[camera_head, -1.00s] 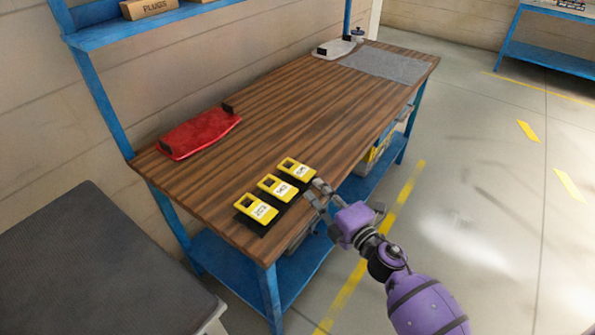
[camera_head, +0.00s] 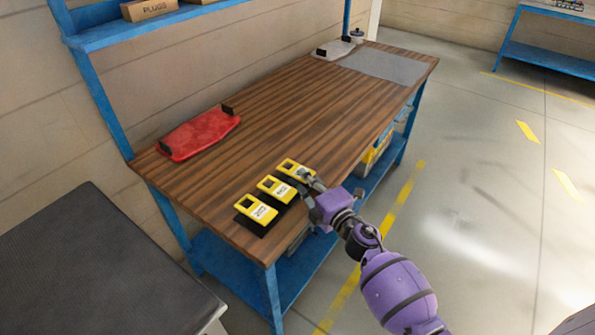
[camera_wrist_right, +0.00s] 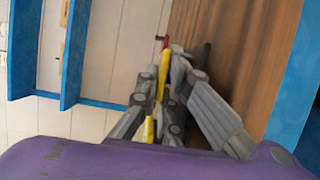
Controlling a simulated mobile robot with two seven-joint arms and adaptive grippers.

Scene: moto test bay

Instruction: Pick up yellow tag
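Three yellow tags with white labels lie in a row on a black holder at the bench's near end: a left tag (camera_head: 256,209), a middle tag (camera_head: 276,189) and a right tag (camera_head: 294,170). My right gripper (camera_head: 306,175) is at the right edge of the right tag, partly covering it. In the right wrist view, a narrow yellow strip (camera_wrist_right: 150,130) shows between the grey fingers of this gripper (camera_wrist_right: 164,70). The fingers are close to it, but whether they press on it is unclear. My left gripper is out of view.
The tags are on a wooden bench (camera_head: 270,115) with blue legs. A red tray (camera_head: 200,134) lies near its wall side. A grey mat (camera_head: 385,66) and a pale tray (camera_head: 333,49) are at the far end. A dark-topped table (camera_head: 90,260) stands at lower left. Mid-bench is clear.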

